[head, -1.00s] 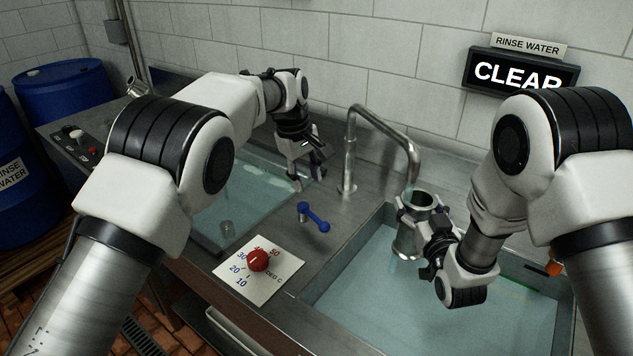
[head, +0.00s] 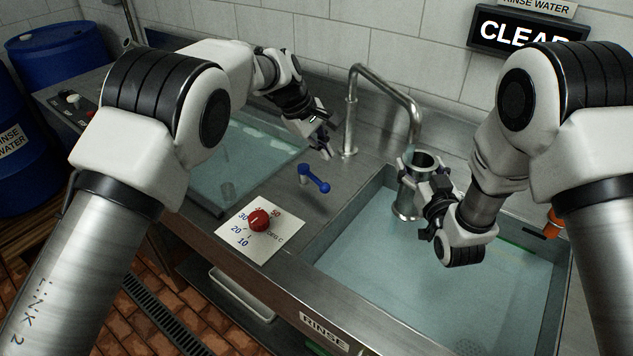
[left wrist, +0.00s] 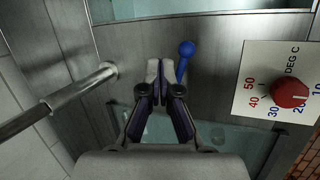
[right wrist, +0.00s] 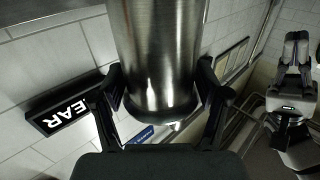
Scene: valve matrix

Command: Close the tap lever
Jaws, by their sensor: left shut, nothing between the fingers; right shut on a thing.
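The blue tap lever (head: 314,180) stands on the steel counter between the two basins, in front of the curved tap (head: 380,85). Its blue ball end also shows in the left wrist view (left wrist: 186,50). My left gripper (head: 328,153) is shut and empty, behind the lever and close to the tap's base. In the left wrist view its fingertips (left wrist: 158,68) are just left of the lever; I cannot tell whether they touch it. My right gripper (right wrist: 160,85) is shut on a steel vessel (right wrist: 158,50), upright under the spout in the head view (head: 405,203).
A red temperature knob (head: 259,220) sits on a white dial plate (head: 240,242) at the counter's front. Water-filled basins lie left (head: 205,185) and right (head: 345,262) of the counter strip. A lit CLEAR sign (head: 515,32) hangs on the wall.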

